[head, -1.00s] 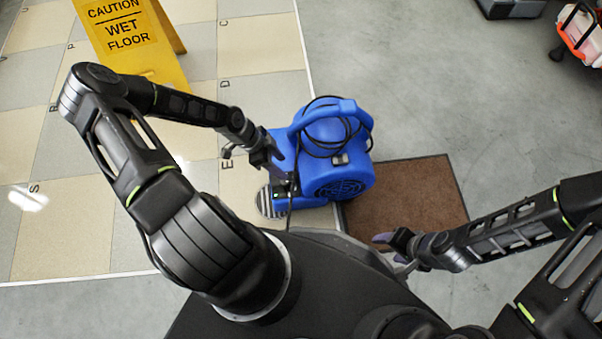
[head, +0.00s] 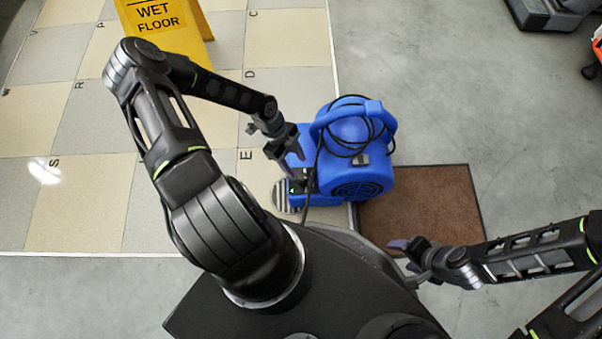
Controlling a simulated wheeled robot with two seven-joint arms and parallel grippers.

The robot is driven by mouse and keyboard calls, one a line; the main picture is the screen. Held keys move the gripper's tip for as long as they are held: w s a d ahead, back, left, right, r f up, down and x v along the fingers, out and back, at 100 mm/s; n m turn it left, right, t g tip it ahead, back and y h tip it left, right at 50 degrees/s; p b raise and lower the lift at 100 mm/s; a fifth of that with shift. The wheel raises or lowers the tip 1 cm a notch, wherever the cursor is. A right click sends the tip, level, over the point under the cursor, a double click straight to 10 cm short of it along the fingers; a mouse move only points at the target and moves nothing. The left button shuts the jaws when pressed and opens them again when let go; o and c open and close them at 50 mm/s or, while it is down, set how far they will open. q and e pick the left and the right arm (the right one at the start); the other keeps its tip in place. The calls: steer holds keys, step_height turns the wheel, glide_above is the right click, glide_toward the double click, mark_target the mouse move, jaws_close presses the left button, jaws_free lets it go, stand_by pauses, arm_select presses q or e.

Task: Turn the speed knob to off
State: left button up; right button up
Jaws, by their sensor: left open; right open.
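A blue air blower (head: 348,135) stands on the floor in the middle of the head view, with a black cable coiled over its top and handle. A small dark control panel (head: 300,186) with a green light shows on its lower left side. The speed knob cannot be made out; it is too small or hidden by the gripper. My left gripper (head: 294,166) is open, its fingers over or beside the panel. I cannot tell whether it touches. My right gripper (head: 400,250) is open and empty, near the brown mat's lower edge, away from the blower.
A brown mat (head: 430,200) lies right of the blower. A striped round pad (head: 287,197) shows at the blower's lower left. A yellow wet floor sign (head: 170,30) stands at upper left on the tiled floor. Grey floor at right is mostly clear; a dark case (head: 545,12) is at the top.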

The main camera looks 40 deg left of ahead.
mark_target(302, 176)
arm_select(q)
steer(key=b+x, duration=0.1)
steer(key=x, duration=0.5)
steer(key=shift+b, duration=0.4)
steer(key=shift+r, duration=0.1)
steer(key=shift+c, duration=0.3)
jaws_close()
